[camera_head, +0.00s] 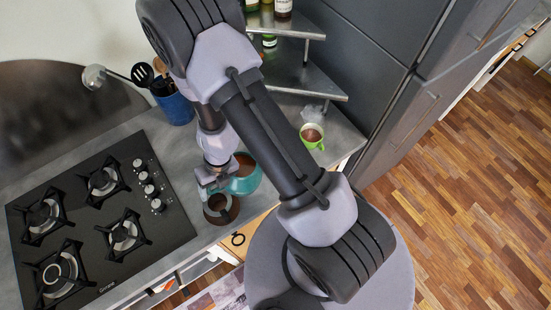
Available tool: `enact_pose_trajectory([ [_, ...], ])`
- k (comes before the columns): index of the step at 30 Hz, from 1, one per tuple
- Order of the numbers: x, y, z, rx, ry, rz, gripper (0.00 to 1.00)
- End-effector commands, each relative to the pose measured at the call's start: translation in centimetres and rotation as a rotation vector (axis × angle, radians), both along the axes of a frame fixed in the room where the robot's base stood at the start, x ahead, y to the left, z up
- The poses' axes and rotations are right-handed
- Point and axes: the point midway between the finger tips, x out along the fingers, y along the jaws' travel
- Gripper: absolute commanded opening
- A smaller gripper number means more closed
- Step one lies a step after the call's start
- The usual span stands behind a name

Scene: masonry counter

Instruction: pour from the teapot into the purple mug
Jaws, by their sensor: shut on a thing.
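My gripper (209,184) is shut at the upper edge of a dark brown round vessel (221,214) with an open top, near the counter's front edge. This vessel looks like the teapot; its spout and handle cannot be made out. A wider teal vessel (247,182) with brown contents is just behind and to the right, partly covered by my gripper and wrist. I see no purple mug; my arm covers part of the counter. I cannot tell whether the brown vessel is lifted or standing.
A green mug (317,144) with brown contents stands at the back right, near metal corner shelves (312,80). A black gas hob (95,235) fills the left. A blue utensil holder (176,108) stands behind. Bare grey counter (175,155) lies between.

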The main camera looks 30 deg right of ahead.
Motion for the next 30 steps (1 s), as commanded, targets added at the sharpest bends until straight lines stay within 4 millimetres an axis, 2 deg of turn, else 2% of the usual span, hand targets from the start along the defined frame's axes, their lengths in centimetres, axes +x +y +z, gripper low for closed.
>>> enact_pose_trajectory([
  [2, 0.1, -0.2, -0.1, 0.036, -0.002, -0.004, 0.0],
  [6, 0.1, -0.6, 1.7, 0.105, 0.002, -0.003, 0.0],
  [21, 0.1, -2.4, 6.0, 0.359, 0.014, -0.003, 0.0],
  [30, 0.1, -2.6, 6.1, 0.387, 0.016, 0.0, 0.0],
])
